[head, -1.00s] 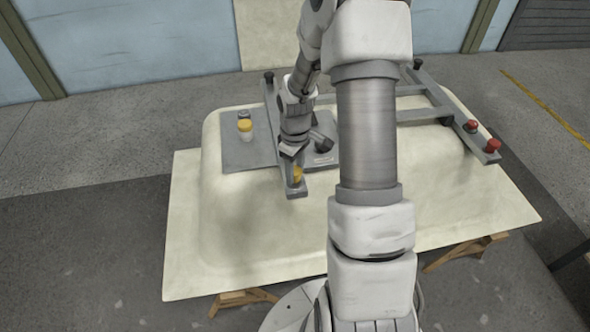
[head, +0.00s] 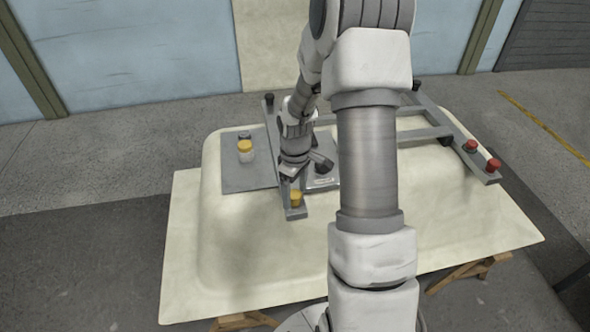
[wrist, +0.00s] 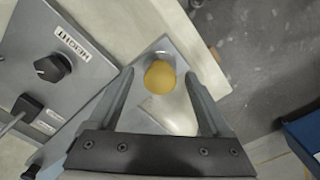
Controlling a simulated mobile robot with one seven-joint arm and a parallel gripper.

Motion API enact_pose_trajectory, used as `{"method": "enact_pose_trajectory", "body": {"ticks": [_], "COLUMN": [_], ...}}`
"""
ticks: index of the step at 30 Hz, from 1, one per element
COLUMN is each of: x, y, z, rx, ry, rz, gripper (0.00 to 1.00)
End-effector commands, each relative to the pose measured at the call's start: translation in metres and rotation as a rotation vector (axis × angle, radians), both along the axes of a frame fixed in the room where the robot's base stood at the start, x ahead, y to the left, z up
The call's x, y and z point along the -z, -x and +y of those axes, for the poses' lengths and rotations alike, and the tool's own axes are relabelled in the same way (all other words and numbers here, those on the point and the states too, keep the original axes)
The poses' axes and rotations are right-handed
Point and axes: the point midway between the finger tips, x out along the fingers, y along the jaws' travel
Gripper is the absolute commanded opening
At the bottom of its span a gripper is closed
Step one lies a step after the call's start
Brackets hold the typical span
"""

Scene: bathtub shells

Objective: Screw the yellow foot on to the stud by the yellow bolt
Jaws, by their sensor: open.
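The yellow foot (head: 295,198) sits at the near end of a grey metal bar (head: 297,214) on the upturned cream bathtub shell. In the wrist view the round yellow top of the foot (wrist: 160,77) shows between the two fingertips. My gripper (head: 292,177) is open and points down over the bar end, seemingly just above the foot. Both fingers (wrist: 159,74) stand apart from the foot, one on each side. The stud is not visible, and whether the foot is fully seated cannot be told. I cannot make out a separate yellow bolt.
Two red feet (head: 493,165) are on the frame's right end. The shell's front is clear.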

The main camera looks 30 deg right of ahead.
Motion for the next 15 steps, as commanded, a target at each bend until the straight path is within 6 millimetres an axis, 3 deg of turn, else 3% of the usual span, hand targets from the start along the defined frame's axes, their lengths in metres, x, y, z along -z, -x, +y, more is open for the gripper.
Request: {"method": "enact_pose_trajectory", "body": {"ticks": [15], "x": [-0.121], "y": [-0.001], "z": [0.0], "rx": [0.001], "ry": [0.002], "rz": [-0.005], "gripper": [0.82]}}
